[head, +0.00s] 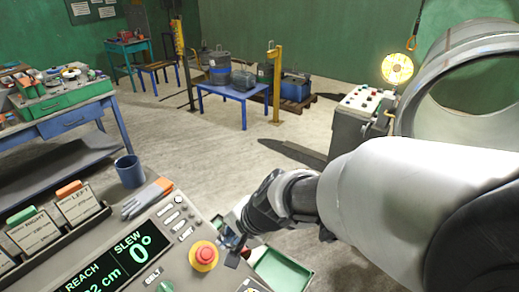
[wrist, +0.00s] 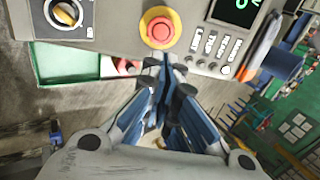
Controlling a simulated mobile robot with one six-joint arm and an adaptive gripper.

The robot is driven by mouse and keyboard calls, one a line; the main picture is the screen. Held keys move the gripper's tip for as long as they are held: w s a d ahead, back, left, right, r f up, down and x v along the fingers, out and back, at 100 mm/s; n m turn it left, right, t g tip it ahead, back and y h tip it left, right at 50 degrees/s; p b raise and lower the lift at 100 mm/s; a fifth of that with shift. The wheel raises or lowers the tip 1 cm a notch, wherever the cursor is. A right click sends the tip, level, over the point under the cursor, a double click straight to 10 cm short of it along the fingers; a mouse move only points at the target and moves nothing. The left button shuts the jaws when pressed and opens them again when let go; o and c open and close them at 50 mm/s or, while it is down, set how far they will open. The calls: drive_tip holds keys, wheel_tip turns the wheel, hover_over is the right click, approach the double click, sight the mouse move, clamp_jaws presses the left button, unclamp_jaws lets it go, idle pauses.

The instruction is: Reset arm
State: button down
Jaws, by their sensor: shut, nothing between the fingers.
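My arm reaches in from the right in the head view, and my gripper (head: 232,243) is at the right edge of the grey control console (head: 180,268), close to the red emergency button (head: 204,253) on its yellow base. In the wrist view my gripper (wrist: 165,65) is shut and empty, its fingertips just below the red button (wrist: 158,27). I cannot tell whether the fingertips touch the console. The console display reads "SLEW 0°" and a partly cut-off "REACH" value in cm. A rotary knob (wrist: 67,13) shows at the top left of the wrist view.
A green tray (head: 281,272) lies below my gripper. A blue workbench (head: 69,121) stands left, a small blue table (head: 233,91) farther back. A large metal cylinder (head: 471,75) is at right. Open floor lies mid-room.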

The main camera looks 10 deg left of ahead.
drive_tip(key=s+d+r+n+h+b, duration=0.1)
drive_tip(key=s+d+h+b, duration=0.1)
drive_tip(key=s+d, duration=0.3)
drive_tip(key=s+d+r+n+t+h+b, duration=0.1)
drive_tip(key=s+d, duration=0.4)
drive_tip(key=d, duration=0.8)
drive_tip(key=s+d+r+n+h+b, duration=0.1)
drive_tip(key=s+d+n+h+b, duration=0.1)
drive_tip(key=s+d, duration=0.3)
drive_tip(key=d+n+b, duration=0.1)
drive_tip(key=d, duration=0.3)
drive_tip(key=shift+t+h, duration=0.3)
